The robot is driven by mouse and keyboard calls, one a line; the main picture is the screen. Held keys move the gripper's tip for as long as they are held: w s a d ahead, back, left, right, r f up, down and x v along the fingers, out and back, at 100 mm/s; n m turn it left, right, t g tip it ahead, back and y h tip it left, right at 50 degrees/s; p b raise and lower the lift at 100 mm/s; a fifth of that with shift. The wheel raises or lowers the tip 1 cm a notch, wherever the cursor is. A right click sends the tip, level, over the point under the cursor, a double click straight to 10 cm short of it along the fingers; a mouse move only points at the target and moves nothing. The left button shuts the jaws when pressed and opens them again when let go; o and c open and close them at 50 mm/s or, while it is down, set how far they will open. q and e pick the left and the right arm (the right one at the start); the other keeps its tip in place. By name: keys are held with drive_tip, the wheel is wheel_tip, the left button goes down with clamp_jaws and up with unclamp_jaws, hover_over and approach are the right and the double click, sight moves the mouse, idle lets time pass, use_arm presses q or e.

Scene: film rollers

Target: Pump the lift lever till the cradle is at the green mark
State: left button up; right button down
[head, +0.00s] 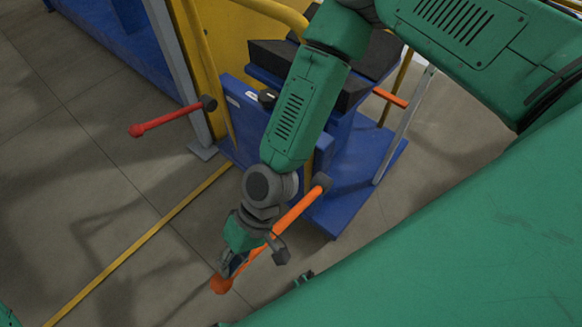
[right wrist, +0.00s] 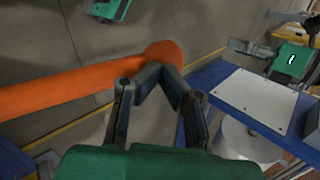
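An orange lever (head: 296,211) slants down from a dark pivot on the blue lift stand (head: 350,165) to a round knob. In the right wrist view the lever (right wrist: 50,92) enters from the left, and its knob is behind my fingertips. My right gripper (head: 240,262) is at the knob end. In the right wrist view its fingertips (right wrist: 160,72) come together at the knob's near edge; I cannot tell whether they touch it. The cradle with black pads (head: 372,60) tops the stand, partly hidden by my right arm. I cannot make out a green mark.
A red lever (head: 168,118) sticks out left from a grey post. A yellow line (head: 145,238) crosses the tiled floor. A yellow panel and rails (head: 235,35) stand behind the lift. The floor left of the orange lever is clear.

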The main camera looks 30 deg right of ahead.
drive_tip(key=a+r+p+v, duration=0.1)
drive_tip(key=p+v, duration=0.5)
drive_tip(key=v, duration=0.3)
drive_tip(key=s+a+r+p+v, duration=0.1)
drive_tip(key=p+v, duration=0.6)
drive_tip(key=v, duration=0.3)
drive_tip(key=shift+s+a+r, duration=0.15)
drive_tip(key=shift+a+r, duration=0.1)
drive_tip(key=shift+r, duration=0.3)
drive_tip(key=b+x, duration=0.4)
drive_tip(key=x, duration=0.4)
drive_tip(key=shift+f, duration=0.4)
drive_tip(key=shift+b, duration=0.3)
